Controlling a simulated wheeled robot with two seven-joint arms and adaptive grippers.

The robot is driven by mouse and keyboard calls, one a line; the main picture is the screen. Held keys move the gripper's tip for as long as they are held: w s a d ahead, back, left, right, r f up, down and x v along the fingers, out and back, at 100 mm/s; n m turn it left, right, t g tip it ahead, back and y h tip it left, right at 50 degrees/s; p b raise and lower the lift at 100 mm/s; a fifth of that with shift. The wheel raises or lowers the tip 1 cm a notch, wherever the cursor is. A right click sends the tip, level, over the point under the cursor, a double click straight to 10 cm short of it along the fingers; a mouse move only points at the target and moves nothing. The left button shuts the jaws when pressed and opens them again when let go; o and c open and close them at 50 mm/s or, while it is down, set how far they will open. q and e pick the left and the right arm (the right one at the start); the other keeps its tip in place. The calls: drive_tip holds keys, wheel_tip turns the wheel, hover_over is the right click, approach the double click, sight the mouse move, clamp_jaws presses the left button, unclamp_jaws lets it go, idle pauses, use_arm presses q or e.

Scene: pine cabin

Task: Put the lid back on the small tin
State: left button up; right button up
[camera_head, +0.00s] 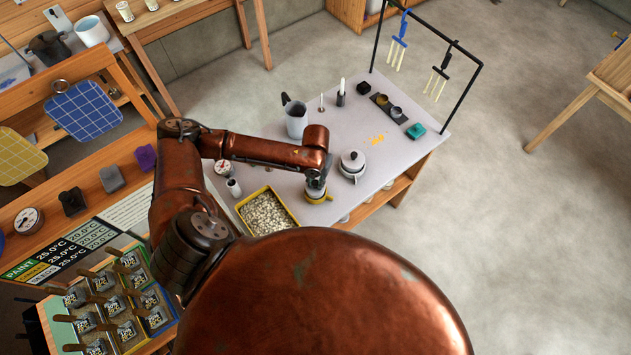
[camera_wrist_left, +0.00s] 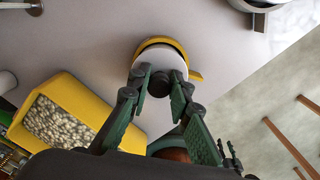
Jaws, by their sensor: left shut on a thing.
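My left gripper (camera_wrist_left: 160,92) points down at the table and is shut on the dark knob of a white round lid (camera_wrist_left: 146,80). In the head view the left gripper (camera_head: 316,187) is small and partly covers the lid. A small tin with a yellow rim and a yellow side tab (camera_wrist_left: 152,43) is directly under the lid, and it also shows in the head view (camera_head: 320,200). The lid overlaps most of the tin's top, with yellow showing on the far side. I cannot tell whether the lid touches the tin. My right gripper is out of view.
A yellow tray of pale pebbles (camera_head: 241,211) stands left of the tin. A white lidded pot (camera_head: 352,166) is to its right, and a grey jug (camera_head: 296,122) is behind. A black rack (camera_head: 428,35) with hanging forks stands at the back right. The table's edge is close to the tin.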

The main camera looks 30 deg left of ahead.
use_arm(q)
drive_tip(key=shift+p, duration=0.35)
idle(0.5)
drive_tip(key=shift+f+p, duration=0.1)
drive_tip(key=shift+p, duration=0.25)
idle(0.7)
drive_tip(key=shift+p, duration=0.4)
idle(0.5)
drive_tip(key=o, duration=1)
drive_tip(key=shift+o, duration=0.2)
